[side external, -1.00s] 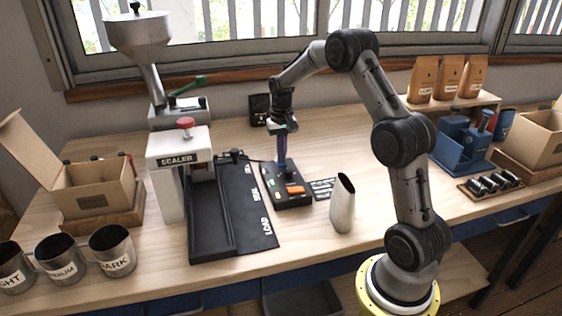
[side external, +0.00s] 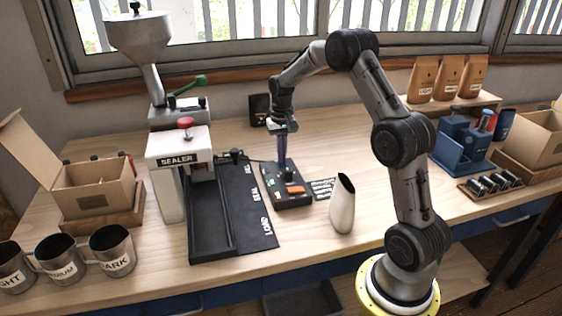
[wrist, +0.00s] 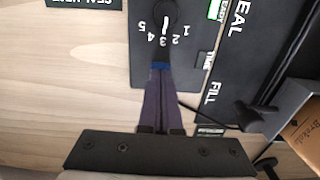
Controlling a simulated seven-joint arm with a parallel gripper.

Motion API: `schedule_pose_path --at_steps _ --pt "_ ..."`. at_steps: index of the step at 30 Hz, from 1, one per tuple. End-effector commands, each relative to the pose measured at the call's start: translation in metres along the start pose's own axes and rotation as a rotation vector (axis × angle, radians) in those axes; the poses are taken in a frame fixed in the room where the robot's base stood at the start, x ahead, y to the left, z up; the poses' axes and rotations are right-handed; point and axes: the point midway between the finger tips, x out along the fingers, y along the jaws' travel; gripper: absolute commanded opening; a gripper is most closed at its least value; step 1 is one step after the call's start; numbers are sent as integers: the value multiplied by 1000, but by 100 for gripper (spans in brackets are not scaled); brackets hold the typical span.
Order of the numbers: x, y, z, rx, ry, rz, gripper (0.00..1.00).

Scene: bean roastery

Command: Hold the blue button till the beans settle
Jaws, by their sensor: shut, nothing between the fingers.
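My gripper (side external: 283,163) is shut and empty, pointing straight down over the black control box (side external: 294,202). In the wrist view its two dark fingers lie together (wrist: 160,75). A strip of the blue button (wrist: 161,65) shows right at the fingertips, and the fingers hide the rest of it. I cannot tell how far it is pressed in. A black dial (wrist: 165,12) marked 1 to 5 sits beside it. An orange button (side external: 295,190) is on the near part of the box. No beans can be seen.
The sealer (side external: 180,180) and its black tray (side external: 208,235) stand to the left, below the metal hopper (side external: 140,35). A metal scoop-like vessel (side external: 342,208) stands to the right. Labelled mugs (side external: 112,250) stand at the front left.

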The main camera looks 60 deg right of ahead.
Motion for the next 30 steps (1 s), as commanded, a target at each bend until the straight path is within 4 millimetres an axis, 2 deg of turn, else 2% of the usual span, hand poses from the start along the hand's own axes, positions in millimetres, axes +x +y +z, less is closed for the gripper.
schedule_pose_path --at_steps 13,30 --pt "-3 0 1 0 -3 1 0" --pt "-50 0 0 0 1 0 0"
